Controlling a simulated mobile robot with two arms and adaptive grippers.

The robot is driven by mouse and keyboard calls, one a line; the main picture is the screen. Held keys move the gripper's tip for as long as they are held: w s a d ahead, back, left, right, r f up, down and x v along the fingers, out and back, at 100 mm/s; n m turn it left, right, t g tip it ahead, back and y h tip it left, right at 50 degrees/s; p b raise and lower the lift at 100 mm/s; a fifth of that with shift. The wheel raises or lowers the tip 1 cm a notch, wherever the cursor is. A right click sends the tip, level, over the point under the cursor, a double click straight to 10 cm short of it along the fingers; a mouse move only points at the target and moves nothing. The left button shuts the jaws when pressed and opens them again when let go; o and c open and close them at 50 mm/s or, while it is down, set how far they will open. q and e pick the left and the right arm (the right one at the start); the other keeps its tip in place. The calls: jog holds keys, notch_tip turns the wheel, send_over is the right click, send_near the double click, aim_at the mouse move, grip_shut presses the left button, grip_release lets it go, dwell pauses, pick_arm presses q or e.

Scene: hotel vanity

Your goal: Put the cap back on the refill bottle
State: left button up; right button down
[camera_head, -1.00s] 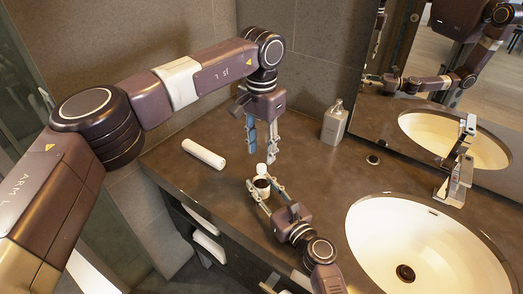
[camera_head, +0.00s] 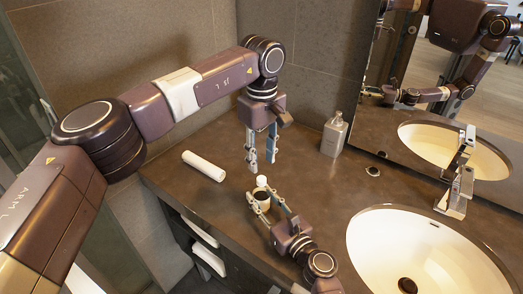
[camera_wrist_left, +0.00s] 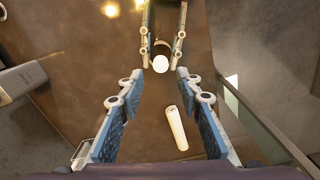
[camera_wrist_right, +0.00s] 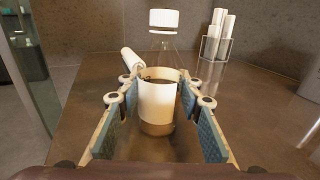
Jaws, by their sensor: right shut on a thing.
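The refill bottle (camera_head: 260,202) stands upright on the counter, clear with a white label (camera_wrist_right: 157,100). My right gripper (camera_head: 263,196) is shut on it, one finger on each side. The white cap (camera_head: 261,181) sits upright at the top of the clear neck; it also shows in the right wrist view (camera_wrist_right: 164,20). I cannot tell how tightly it sits. My left gripper (camera_head: 261,168) points down just above the cap, open and empty. In the left wrist view the cap (camera_wrist_left: 161,64) lies centred between the left fingertips.
A white cylinder (camera_head: 204,165) lies on the counter to the left. A soap dispenser (camera_head: 333,135) stands at the back by the mirror. The sink (camera_head: 425,250) and faucet (camera_head: 456,185) are at right. Rolled towels (camera_wrist_right: 217,38) stand in a rack. Counter between them is clear.

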aim_at(261, 178)
pick_arm(q)
jog(key=n, duration=0.3)
jog(key=shift+r+n, duration=0.15)
jog(key=shift+n, duration=0.15)
jog(key=n, duration=0.5)
jog(key=shift+r, duration=0.15)
jog(key=n, duration=0.7)
jog(key=shift+r, duration=0.25)
jog(key=n, duration=0.7)
jog(key=shift+r, duration=0.25)
jog(key=n, duration=0.7)
jog(key=shift+r, duration=0.25)
jog(key=shift+f, duration=4.05)
